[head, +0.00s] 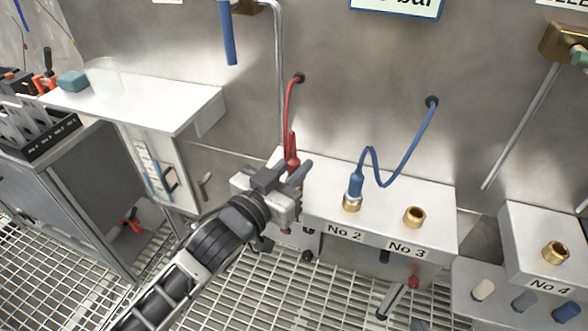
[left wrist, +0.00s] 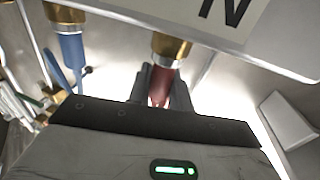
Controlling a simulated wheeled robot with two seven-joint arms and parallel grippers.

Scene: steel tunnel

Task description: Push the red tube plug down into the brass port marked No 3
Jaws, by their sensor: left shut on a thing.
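The red tube plug (head: 292,158) stands upright at the left end of the white port block, its red tube (head: 289,100) rising to a hole in the wall. My left gripper (head: 300,177) is shut on it. In the left wrist view the red plug (left wrist: 160,86) is between the fingers, with a brass fitting (left wrist: 171,47) at its end. The brass port marked No 3 (head: 414,217) is empty, at the block's right. My right gripper is not in view.
A blue plug (head: 356,184) stands in the No 2 port (head: 351,204), between the red plug and No 3, its coiled blue tube (head: 385,178) looping above. A separate block with the No 4 port (head: 555,252) is at right. A white shelf (head: 150,108) is at left.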

